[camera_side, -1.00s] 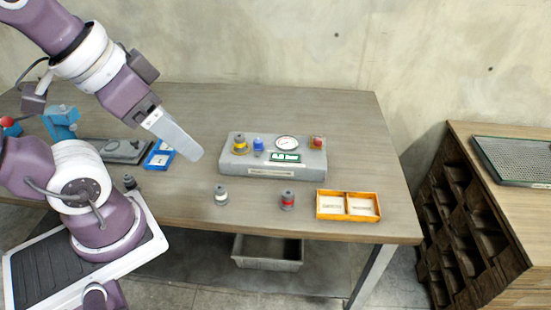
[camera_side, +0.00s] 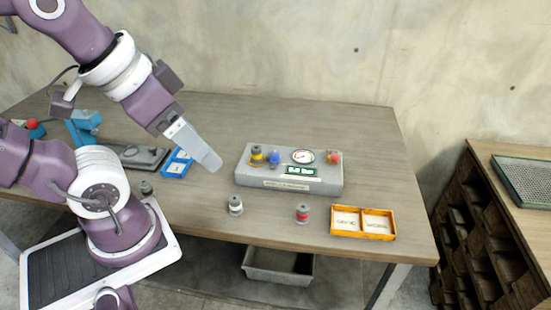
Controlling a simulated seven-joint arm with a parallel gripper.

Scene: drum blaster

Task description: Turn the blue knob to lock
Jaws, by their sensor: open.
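The blue knob (camera_side: 274,158) stands on top of a grey control box (camera_side: 318,182) in the middle of the table. To its left on the box is a yellow-banded grey cylinder (camera_side: 257,156). To its right are a round gauge (camera_side: 303,156), a green display (camera_side: 301,170) and a red button (camera_side: 333,157). My gripper (camera_side: 212,165) is open and empty, above the table to the left of the box, apart from the knob. It is seen edge-on, so the gap between its fingers is hidden. The knob's turn angle is too small to tell.
A white-banded cylinder (camera_side: 235,205) and a red-banded cylinder (camera_side: 302,213) stand in front of the box. An orange two-part tray (camera_side: 362,235) is at front right. A blue tray (camera_side: 177,163) and a grey fixture (camera_side: 140,157) lie left. The table behind the box is clear.

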